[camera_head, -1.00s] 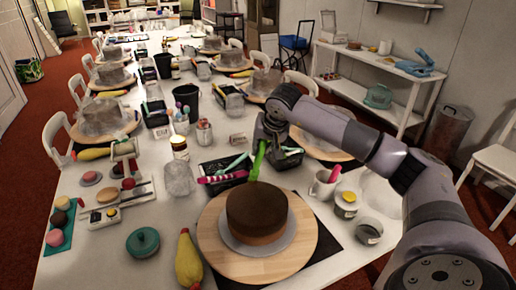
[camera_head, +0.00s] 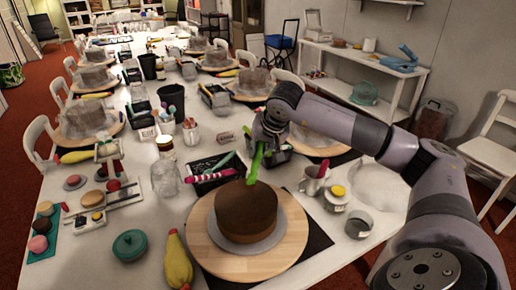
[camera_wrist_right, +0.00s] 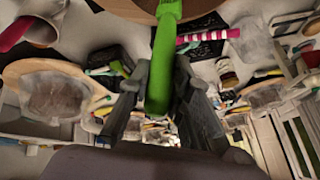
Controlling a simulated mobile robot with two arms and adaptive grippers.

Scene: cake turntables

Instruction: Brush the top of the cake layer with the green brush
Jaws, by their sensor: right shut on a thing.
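The brown cake layer (camera_head: 246,212) sits on a grey plate (camera_head: 279,235) on a round wooden turntable (camera_head: 215,255) at the near end of the table. My right gripper (camera_head: 268,138) is shut on the green brush (camera_head: 256,162), behind and above the cake. The brush slants down, and its lower end is at the far edge of the cake top; I cannot tell whether it touches. In the right wrist view the green handle (camera_wrist_right: 163,60) lies between the two fingers. My left gripper is not in view.
A black basket (camera_head: 217,178) with a pink striped tool stands behind the cake. A yellow bottle (camera_head: 177,262) and a teal lidded pot (camera_head: 134,244) are at the left. A mug (camera_head: 314,181) and jars stand at the right. More cake stands line the table.

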